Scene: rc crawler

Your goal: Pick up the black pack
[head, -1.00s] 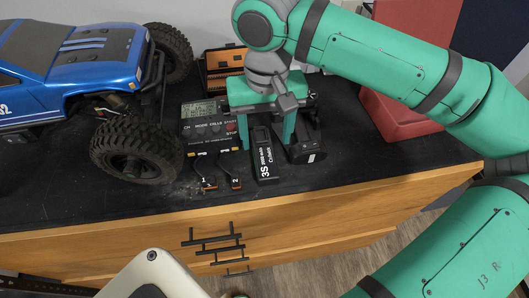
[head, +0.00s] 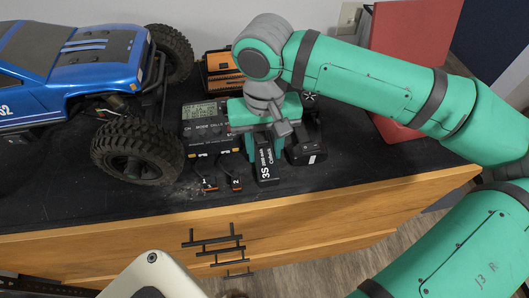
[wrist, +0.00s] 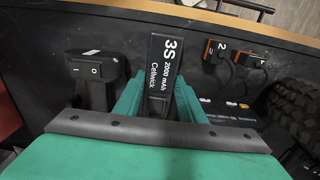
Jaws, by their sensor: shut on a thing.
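The black pack (head: 267,168), marked 3S 2000 mAh Cellwick, stands on the black worktop near its front edge. My gripper (head: 262,147) is down over its back part with a finger on each side, shut on it. In the wrist view the pack (wrist: 174,62) sits between the green fingers (wrist: 165,105), with its lettered face showing. Its rear end is hidden by my gripper. I cannot see a clear gap under the pack.
A black switch unit (head: 308,153) stands close on the right. The charger (head: 203,112) and two numbered leads (head: 236,183) are on the left. The blue crawler (head: 75,65) stands farther left. An orange-and-black case (head: 222,72) and a red box (head: 398,125) are behind.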

